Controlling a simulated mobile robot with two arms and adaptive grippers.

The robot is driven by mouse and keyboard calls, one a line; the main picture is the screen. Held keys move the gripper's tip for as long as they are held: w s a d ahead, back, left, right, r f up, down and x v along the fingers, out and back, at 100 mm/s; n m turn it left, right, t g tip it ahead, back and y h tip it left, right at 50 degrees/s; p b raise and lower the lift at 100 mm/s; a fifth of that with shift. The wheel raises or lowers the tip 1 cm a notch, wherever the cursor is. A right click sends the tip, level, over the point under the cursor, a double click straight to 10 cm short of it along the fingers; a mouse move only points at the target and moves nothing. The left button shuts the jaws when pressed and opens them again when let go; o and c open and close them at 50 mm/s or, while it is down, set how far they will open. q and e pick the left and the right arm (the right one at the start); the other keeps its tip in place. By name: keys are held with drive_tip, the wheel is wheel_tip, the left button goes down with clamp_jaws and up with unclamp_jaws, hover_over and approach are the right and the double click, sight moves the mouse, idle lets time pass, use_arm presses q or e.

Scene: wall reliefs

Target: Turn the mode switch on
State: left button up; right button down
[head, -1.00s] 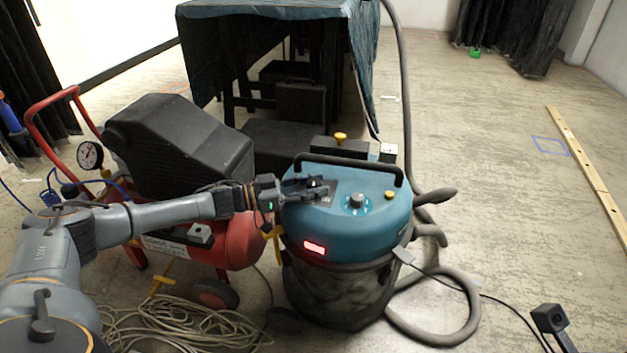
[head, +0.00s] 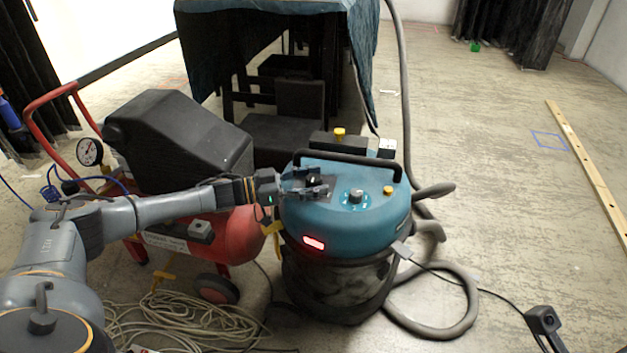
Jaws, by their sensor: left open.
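A vacuum with a teal top (head: 345,226) and a dark lower drum stands in the middle of the head view. A small dark knob (head: 312,181) sits on a dark plate on the left of its top; it seems to be the mode switch. My left gripper (head: 318,183) is open, its fingers over that plate and around the knob. The fingers partly hide the knob, so I cannot tell its setting or whether they touch it. A round grey dial (head: 357,196) lies just to the right. My right gripper is out of view.
A black handle (head: 347,160) arches over the top behind the gripper. A yellow button (head: 388,190) and a lit red panel (head: 314,242) are close by. A red compressor (head: 233,237) stands under my left arm. A grey hose (head: 437,336) curls on the floor at right.

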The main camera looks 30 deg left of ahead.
use_arm(q)
drive_tip(key=v, duration=1.2)
idle(0.3)
